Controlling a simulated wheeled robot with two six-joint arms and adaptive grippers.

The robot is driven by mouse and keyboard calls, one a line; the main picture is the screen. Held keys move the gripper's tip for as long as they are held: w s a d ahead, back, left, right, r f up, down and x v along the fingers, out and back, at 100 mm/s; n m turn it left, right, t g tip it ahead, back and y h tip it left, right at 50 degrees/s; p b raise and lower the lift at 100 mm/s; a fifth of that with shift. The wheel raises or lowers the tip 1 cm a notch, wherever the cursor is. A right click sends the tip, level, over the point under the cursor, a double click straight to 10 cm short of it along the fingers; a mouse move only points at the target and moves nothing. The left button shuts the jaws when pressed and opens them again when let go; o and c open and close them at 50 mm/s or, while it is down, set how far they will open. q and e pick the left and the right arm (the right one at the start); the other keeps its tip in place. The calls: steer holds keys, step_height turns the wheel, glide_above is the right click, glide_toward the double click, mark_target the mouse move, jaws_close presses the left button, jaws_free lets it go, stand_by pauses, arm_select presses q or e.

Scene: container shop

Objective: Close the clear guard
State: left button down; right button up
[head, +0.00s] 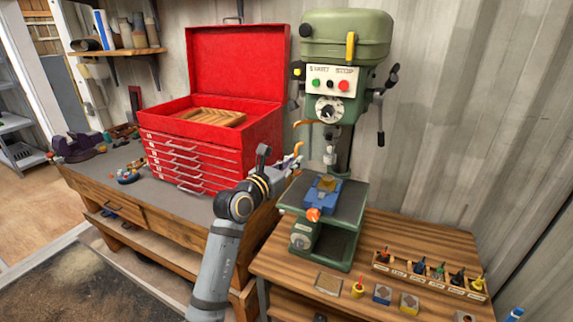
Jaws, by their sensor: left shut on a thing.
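The green drill press (345,40) stands on the wooden bench at centre right, with a blue vise (322,192) on its table. The clear guard is hard to make out. An orange strip (305,122) left of the chuck looks like part of its edge, swung out to the left. My left gripper (296,158) is left of the chuck, above the left edge of the press table. It is shut at a small orange part that looks like the guard's edge; its fingers hide most of the contact. My right gripper is out of view.
A red tool chest (215,135) with its lid raised stands on the left bench, close behind my left arm. A wooden rack (430,275) of several small tools and some small blocks lie on the bench right of the press. The corrugated wall is behind.

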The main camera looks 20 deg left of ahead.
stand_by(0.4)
arm_select(q)
steer(key=c, duration=1.8)
jaws_free()
steer(key=shift+o, duration=0.3)
steer(key=shift+w, duration=0.15)
steer(key=v, duration=1.2)
steer(key=shift+d, duration=0.1)
